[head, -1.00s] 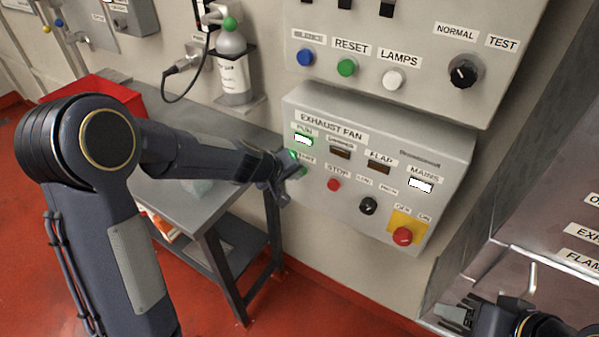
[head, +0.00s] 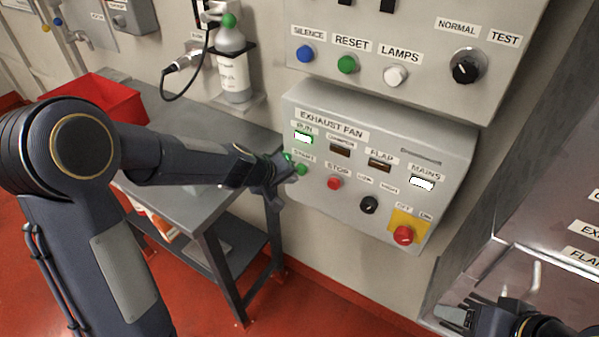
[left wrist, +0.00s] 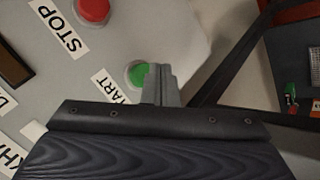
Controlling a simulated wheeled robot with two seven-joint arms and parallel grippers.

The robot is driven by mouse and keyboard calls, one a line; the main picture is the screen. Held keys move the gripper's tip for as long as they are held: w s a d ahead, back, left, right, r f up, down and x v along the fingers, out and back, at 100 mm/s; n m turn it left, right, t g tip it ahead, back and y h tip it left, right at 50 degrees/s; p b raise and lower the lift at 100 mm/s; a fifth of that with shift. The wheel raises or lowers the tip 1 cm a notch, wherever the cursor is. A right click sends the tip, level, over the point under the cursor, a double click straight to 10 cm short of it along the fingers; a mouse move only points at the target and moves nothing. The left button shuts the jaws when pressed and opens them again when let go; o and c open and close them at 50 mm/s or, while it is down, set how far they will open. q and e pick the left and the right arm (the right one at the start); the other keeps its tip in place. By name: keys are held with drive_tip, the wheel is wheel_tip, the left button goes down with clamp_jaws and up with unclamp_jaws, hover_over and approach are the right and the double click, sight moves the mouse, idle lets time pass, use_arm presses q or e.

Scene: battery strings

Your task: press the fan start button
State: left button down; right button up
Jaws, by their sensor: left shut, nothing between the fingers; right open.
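The green START button (head: 302,170) is on the sloping exhaust fan panel (head: 330,195), left of the red STOP button (head: 334,183). My left gripper (head: 287,172) is shut and empty, just left of the START button. In the left wrist view its closed fingertips (left wrist: 160,72) overlap the right edge of the green button (left wrist: 138,73); most of the button shows. I cannot tell how wide the gap is, but I see no clear contact. The RUN lamp (head: 303,137) above is lit. My right gripper (head: 470,312) is open at the lower right.
The MAINS lamp (head: 422,184) is lit. A black knob (head: 369,204) and a red switch on yellow (head: 403,235) sit lower on the panel. An upper panel (head: 430,50) overhangs it. A grey table (head: 190,200) with a red bin (head: 105,100) stands left.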

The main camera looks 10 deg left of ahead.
use_arm(q)
drive_tip(key=shift+s+a+b, duration=0.25)
drive_tip(key=shift+s+a, duration=0.05)
drive_tip(key=shift+s, duration=0.5)
drive_tip(key=shift+s+a+b, duration=0.25)
drive_tip(key=shift+s, duration=0.5)
drive_tip(key=shift+s+a+b, duration=0.25)
drive_tip(key=shift+s+a, duration=0.05)
drive_tip(key=shift+s, duration=0.5)
